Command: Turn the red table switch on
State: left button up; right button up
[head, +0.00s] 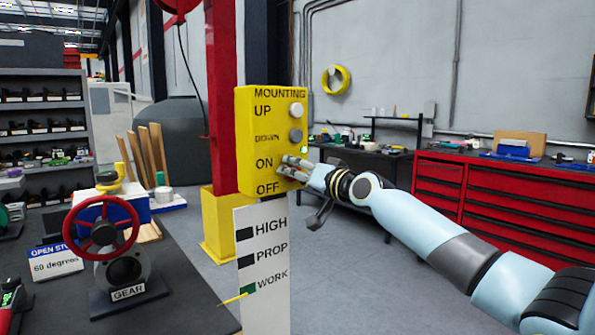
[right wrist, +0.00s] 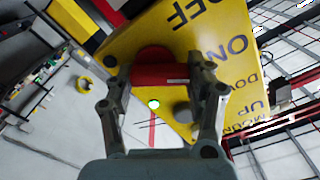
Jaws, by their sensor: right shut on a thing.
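The yellow control box (head: 262,140) stands on a white post and is marked MOUNTING, UP, DOWN, ON and OFF. My right gripper (head: 290,166) is at its right side, level with ON and OFF. In the right wrist view the red switch (right wrist: 160,74) sits on the box face between the fingers of my right gripper (right wrist: 165,80), which is shut on it. In the head view the fingers hide the switch. A small green light (head: 304,149) glows just above the fingers; it also shows in the right wrist view (right wrist: 153,104). My left gripper is not in view.
Two grey round buttons, the upper (head: 296,110) and lower (head: 296,134), sit above the switch. A bench with a red handwheel valve (head: 102,226) stands at left. A white HIGH/PROP/WORK panel (head: 262,270) is below the box. Red cabinets (head: 500,200) stand behind my right arm.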

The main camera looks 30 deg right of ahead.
jog(key=shift+m, duration=0.9)
jog(key=shift+d, duration=0.1)
jog(key=o, duration=1.2)
jog(key=shift+s, duration=0.1)
jog(key=s, duration=0.8)
jog(key=s+d, duration=0.1)
jog(key=s, duration=0.2)
jog(key=shift+s, duration=0.4)
